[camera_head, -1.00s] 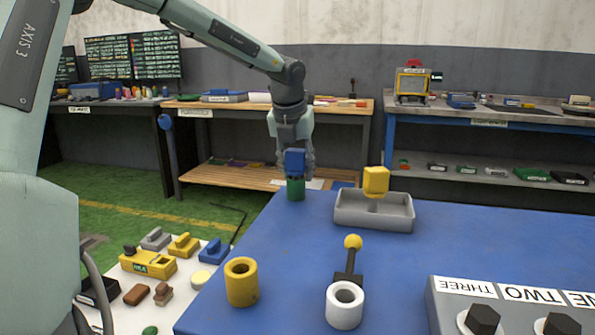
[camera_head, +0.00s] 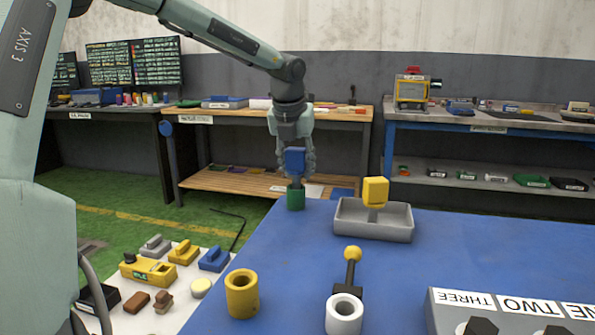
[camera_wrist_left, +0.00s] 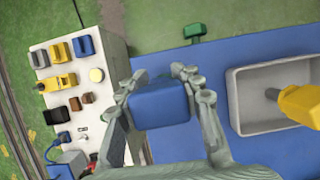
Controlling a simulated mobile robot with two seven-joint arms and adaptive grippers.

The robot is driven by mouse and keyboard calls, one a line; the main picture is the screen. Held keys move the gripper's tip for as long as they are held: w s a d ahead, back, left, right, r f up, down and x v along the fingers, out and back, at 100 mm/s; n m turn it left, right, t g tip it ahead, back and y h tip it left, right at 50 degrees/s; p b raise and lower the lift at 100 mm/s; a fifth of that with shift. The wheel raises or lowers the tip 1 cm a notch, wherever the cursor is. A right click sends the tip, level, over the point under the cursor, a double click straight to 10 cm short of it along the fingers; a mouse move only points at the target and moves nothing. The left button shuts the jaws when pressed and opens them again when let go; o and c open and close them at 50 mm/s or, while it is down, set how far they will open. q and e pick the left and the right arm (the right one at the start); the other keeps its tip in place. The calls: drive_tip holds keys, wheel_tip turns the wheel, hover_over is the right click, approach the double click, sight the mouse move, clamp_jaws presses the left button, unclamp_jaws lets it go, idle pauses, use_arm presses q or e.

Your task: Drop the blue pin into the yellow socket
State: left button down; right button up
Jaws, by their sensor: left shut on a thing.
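My left gripper (camera_head: 295,165) is shut on the blue pin's block-shaped head (camera_head: 294,160), which also shows between the fingers in the left wrist view (camera_wrist_left: 160,103). The pin is upright above the green socket (camera_head: 296,198) at the far left of the blue table. A short stretch of shaft shows between head and socket; whether its lower end is still inside cannot be told. The yellow socket (camera_head: 242,293) is an upright hollow cylinder at the table's near left edge, apart from the gripper. My right gripper is not in view.
A grey tray (camera_head: 374,230) with a yellow pin (camera_head: 376,191) stands right of the gripper. A white socket (camera_head: 343,315) and a yellow-knobbed lever (camera_head: 353,256) stand near the front. A labelled panel (camera_head: 470,299) is at front right. The table between is clear.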

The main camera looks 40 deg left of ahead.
sight(298, 149)
use_arm(q)
drive_tip(key=shift+r+p, duration=0.85)
drive_tip(key=shift+r, duration=1.15)
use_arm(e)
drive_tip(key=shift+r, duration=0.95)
use_arm(q)
drive_tip(key=shift+r, duration=0.1)
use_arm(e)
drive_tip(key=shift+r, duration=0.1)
use_arm(q)
drive_tip(key=shift+r+p, duration=1.4)
drive_tip(key=shift+r, duration=1.05)
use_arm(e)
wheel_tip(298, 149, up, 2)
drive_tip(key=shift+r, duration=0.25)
use_arm(q)
drive_tip(key=shift+f, duration=0.1)
